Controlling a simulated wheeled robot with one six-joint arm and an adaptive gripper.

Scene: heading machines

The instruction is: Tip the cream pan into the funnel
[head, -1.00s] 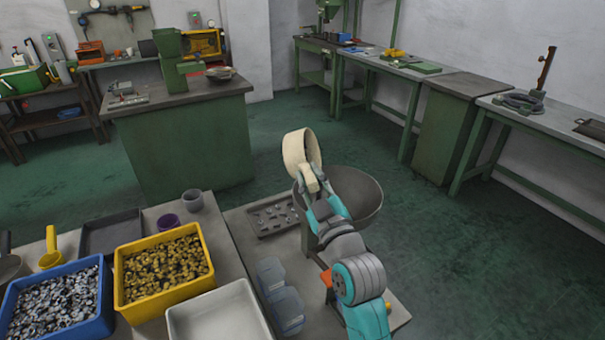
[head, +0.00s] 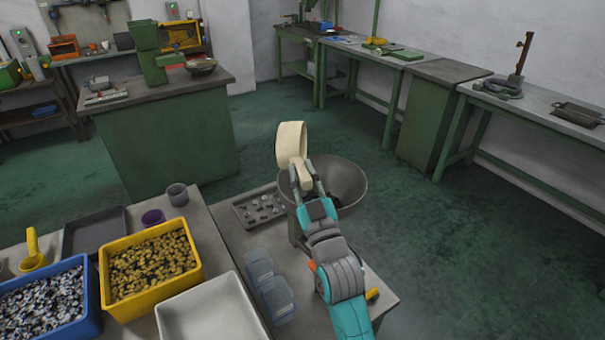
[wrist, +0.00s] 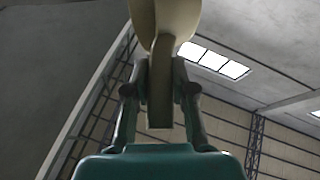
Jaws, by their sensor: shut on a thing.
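The cream pan (head: 290,140) is held up on its side above the left rim of the funnel, its round opening turned sideways. My gripper (head: 302,175) is shut on the pan's handle. In the wrist view the handle (wrist: 160,90) sits between the two fingers, with the pan's underside at the top edge. The funnel (head: 345,185) is a wide grey bowl at the far end of the small bench, partly hidden behind my gripper and the pan. I cannot see what is inside the pan or whether anything is falling from it.
A dark tray with small parts (head: 260,208) lies left of the funnel. Clear lidded boxes (head: 268,285), a white tray (head: 212,310), a yellow bin (head: 150,268) and a blue bin (head: 45,300) stand nearer. Open green floor (head: 470,260) lies to the right.

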